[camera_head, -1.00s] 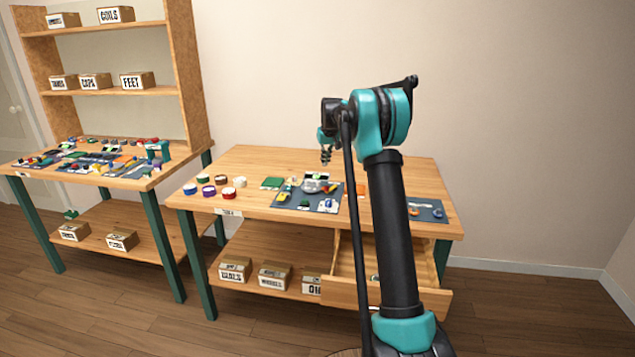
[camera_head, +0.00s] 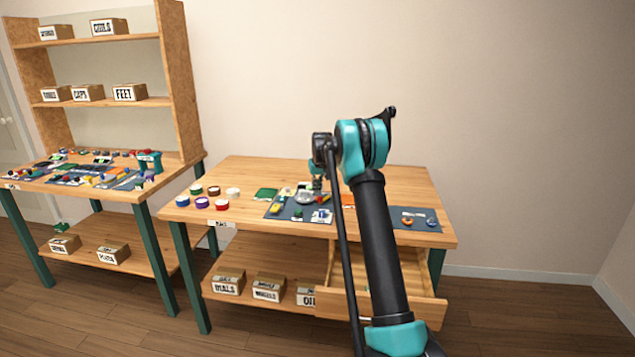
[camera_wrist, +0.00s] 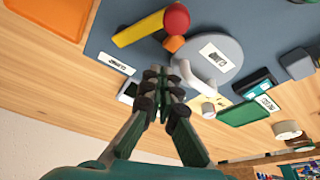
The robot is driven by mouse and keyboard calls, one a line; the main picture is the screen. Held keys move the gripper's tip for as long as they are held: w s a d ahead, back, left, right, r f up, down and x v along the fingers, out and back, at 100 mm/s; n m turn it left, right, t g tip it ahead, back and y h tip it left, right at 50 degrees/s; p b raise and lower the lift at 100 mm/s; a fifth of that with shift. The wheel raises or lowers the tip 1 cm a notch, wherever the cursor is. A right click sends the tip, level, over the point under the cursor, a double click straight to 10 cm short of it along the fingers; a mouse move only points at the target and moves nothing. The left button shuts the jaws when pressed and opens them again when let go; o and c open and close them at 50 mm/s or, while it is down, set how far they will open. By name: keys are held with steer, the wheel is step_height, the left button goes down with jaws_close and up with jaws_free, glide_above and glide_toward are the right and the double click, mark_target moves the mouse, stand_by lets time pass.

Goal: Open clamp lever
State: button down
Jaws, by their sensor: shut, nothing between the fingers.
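My gripper (camera_wrist: 164,88) is shut and empty, pointing down over the blue-grey mat (camera_wrist: 100,38) in the wrist view. Just beyond its fingertips is a yellow bar (camera_wrist: 138,30) beside a red ball (camera_wrist: 176,18) and an orange block (camera_wrist: 174,44). A grey disc (camera_wrist: 222,52) with a white label lies to the right, with a curved white handle (camera_wrist: 195,78) beside it. A white tag (camera_wrist: 117,63) lies on the mat; its print is hard to read. I cannot tell for certain which part is the clamp lever. In the head view my gripper (camera_head: 317,184) is low over the mat.
An orange sheet (camera_wrist: 50,15), a green pad (camera_wrist: 243,111) and dark blocks (camera_wrist: 255,83) lie around. In the head view, several coloured round pots (camera_head: 221,205) stand at the table's left. A drawer (camera_head: 385,304) hangs open at the front. The table's back is clear.

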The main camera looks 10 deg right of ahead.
mark_target(324, 201)
steer(key=shift+s+d, duration=0.1)
steer(key=shift+s, duration=1)
steer(key=shift+s+d, duration=0.15)
steer(key=shift+s, duration=0.8)
steer(key=n, duration=0.1)
steer(key=s+d+n+y, duration=0.1)
steer(key=n, duration=0.2)
steer(key=shift+s+d, duration=0.2)
steer(key=shift+d, duration=0.05)
steer(key=n, duration=0.1)
steer(key=d+n+g+y, duration=0.1)
steer(key=n, duration=0.1)
steer(key=s+n, duration=0.1)
steer(key=shift+d+n+y, duration=0.3)
steer(key=shift+d, duration=0.05)
steer(key=shift+w+a, duration=0.1)
steer(key=shift+w, duration=0.1)
steer(key=shift+w+a, duration=0.3)
steer(key=shift+w, duration=0.25)
